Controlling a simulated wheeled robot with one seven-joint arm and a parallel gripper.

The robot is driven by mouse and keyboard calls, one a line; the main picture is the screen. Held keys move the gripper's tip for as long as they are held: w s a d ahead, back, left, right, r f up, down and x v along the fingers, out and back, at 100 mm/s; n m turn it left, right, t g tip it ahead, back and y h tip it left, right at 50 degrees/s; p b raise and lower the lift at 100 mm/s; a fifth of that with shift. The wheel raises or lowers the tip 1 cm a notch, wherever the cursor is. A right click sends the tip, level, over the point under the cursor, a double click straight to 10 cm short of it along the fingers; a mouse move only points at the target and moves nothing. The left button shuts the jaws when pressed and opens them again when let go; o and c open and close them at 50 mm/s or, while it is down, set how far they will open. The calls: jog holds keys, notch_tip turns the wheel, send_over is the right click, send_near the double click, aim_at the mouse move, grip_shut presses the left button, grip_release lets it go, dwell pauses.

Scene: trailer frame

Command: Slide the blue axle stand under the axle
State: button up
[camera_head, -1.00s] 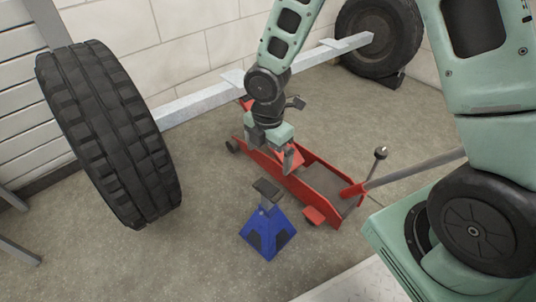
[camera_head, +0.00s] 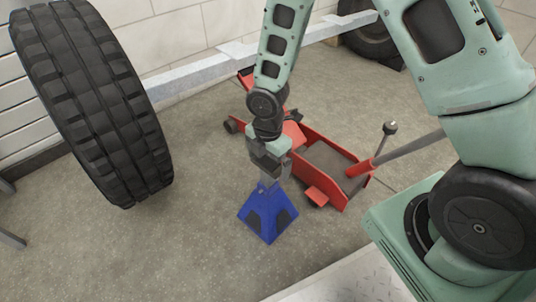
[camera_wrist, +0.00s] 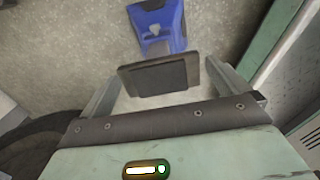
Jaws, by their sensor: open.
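The blue axle stand (camera_head: 268,214) stands upright on the floor in front of the red jack, and its top is mostly hidden by my gripper in the head view. In the wrist view its dark saddle plate (camera_wrist: 160,76) lies between my two fingers, with the blue body (camera_wrist: 158,25) beyond it. My gripper (camera_head: 270,174) is open around the top of the stand, with a gap visible on each side of the saddle. The grey axle beam (camera_head: 195,74) runs across behind, above the floor, from the left wheel (camera_head: 92,100) towards the right wheel (camera_head: 371,40).
A red trolley jack (camera_head: 318,165) sits right behind the stand, its handle (camera_head: 410,147) reaching to the right. A pale wall stands behind the axle. Bare floor (camera_head: 165,250) lies to the left of the stand.

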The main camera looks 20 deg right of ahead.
aim_at(268, 192)
jog(key=shift+f+b, duration=0.55)
jog(key=shift+f, duration=0.95)
